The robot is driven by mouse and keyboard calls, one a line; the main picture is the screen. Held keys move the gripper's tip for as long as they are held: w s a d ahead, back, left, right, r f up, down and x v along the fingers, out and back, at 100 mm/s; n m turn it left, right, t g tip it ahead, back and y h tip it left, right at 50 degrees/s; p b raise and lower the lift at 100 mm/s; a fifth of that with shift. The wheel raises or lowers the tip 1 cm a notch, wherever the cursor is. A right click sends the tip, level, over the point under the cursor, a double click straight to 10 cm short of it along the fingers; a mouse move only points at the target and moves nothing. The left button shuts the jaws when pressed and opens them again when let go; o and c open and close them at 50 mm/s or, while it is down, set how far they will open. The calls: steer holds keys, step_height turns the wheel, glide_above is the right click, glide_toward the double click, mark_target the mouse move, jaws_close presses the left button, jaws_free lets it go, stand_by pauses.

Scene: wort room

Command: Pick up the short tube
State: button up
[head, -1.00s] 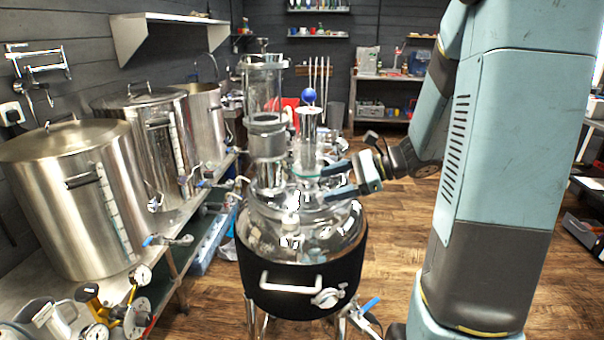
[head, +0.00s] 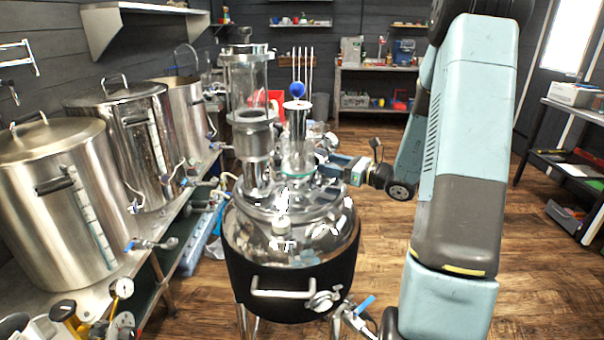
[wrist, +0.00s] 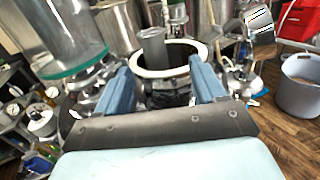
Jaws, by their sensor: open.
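On top of the round steel vessel (head: 290,232) stand two clear tubes in the head view. The shorter one, the short tube (head: 298,148), is at the right, with a teal ring at its foot. The taller tube (head: 246,85) stands left of it. My gripper (head: 334,166) is just right of the short tube and points left, near its foot. In the wrist view my gripper (wrist: 163,68) is open, with no object clearly held. A clear tube with a teal ring (wrist: 70,35), apparently the short one, is left of both fingers. A white-rimmed opening (wrist: 145,73) shows between and beyond them.
Large steel kettles (head: 60,215) line the bench on the left. Thin upright rods (head: 302,72) and a blue ball (head: 296,90) show behind the short tube. A grey bin (wrist: 301,90) stands on the floor. The wooden floor (head: 385,265) beyond the vessel is open.

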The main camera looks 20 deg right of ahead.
steer(key=x, duration=0.8)
steer(key=shift+s+a, duration=0.3)
steer(key=shift+a, duration=0.1)
steer(key=shift+c, duration=0.2)
steer(key=shift+d, duration=0.1)
jaws_close()
